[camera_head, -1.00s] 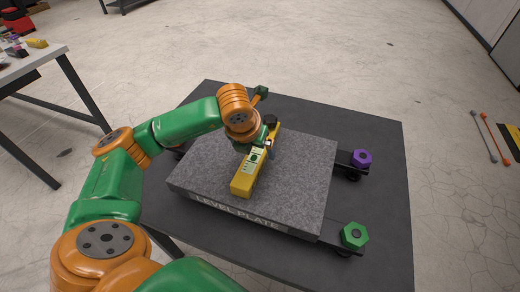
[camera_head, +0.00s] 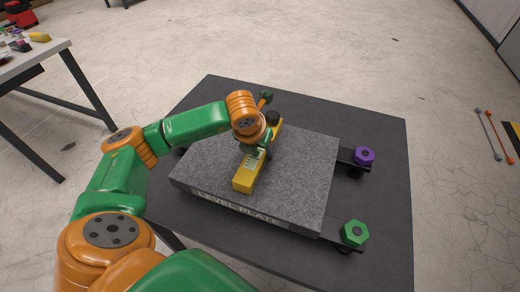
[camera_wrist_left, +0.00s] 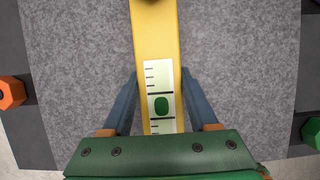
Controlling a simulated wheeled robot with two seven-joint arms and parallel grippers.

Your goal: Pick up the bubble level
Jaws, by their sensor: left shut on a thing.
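The bubble level is a long yellow bar (camera_head: 245,180) lying over the granite level plate (camera_head: 302,180) in the head view; I cannot tell whether it touches the plate. In the left wrist view the bubble level (camera_wrist_left: 157,40) runs up the middle, with a white marked scale and a green vial. My left gripper (camera_head: 256,154) is over the bar's middle. In the left wrist view its two blue-grey fingers (camera_wrist_left: 160,100) stand on either side of the bar, shut on it. The arm hides part of the bar in the head view. My right gripper is not in view.
The plate stands on a dark table (camera_head: 385,205). A purple hex knob (camera_head: 365,156) and a green hex knob (camera_head: 355,233) sit on its right supports. An orange knob (camera_wrist_left: 11,93) shows in the left wrist view. Another table (camera_head: 45,52) stands at the left.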

